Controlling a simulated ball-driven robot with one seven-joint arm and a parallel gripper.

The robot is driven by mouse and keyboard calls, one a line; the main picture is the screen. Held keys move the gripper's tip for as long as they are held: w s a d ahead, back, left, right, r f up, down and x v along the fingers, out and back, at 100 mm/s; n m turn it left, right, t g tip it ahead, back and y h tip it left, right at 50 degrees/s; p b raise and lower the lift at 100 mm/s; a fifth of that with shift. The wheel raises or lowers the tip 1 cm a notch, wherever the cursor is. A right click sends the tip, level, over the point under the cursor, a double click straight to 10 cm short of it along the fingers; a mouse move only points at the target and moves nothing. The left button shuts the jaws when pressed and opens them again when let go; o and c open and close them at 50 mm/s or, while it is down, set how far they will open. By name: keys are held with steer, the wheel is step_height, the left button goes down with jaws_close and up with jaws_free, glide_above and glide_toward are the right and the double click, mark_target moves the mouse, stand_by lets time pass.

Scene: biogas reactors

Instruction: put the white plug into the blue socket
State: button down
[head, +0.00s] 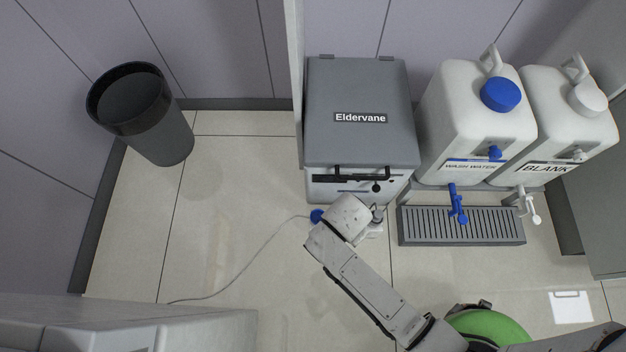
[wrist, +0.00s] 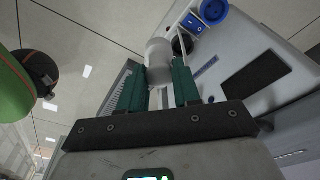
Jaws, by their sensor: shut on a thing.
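My gripper (wrist: 172,78) is shut on the white plug (wrist: 158,52), with its dark green fingers on either side of it. The blue socket (wrist: 213,9) is round and sits near the top of the wrist view, beyond the plug and up to its right. Plug and socket are apart in that view. In the head view a blue round part (head: 317,215), probably this socket, shows just left of my wrist with a grey cable running from it. My wrist hides most of the plug and gripper there.
A blue switch (wrist: 194,22) and a dark round part (wrist: 183,44) lie near the socket. The grey Eldervane box (head: 360,90) stands behind my gripper. The drip tray (head: 460,239) and white containers are at right, a black bin (head: 140,115) at left.

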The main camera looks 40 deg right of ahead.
steer(key=shift+w+a+f+b, duration=0.2)
steer(key=shift+w+f+b, duration=1.1)
steer(key=shift+w+f, duration=0.65)
steer(key=shift+w+a+f+b, duration=0.25)
steer(key=shift+w+f+b, duration=1.1)
steer(key=shift+w+f, duration=0.55)
steer(key=shift+w+a+f+b, duration=0.2)
steer(key=shift+w+f+b, duration=1.1)
steer(key=shift+w+f, duration=0.65)
steer(key=shift+s+f, duration=0.15)
steer(key=shift+f, duration=0.4)
steer(key=c, duration=0.8)
jaws_free()
steer(key=shift+r, duration=0.1)
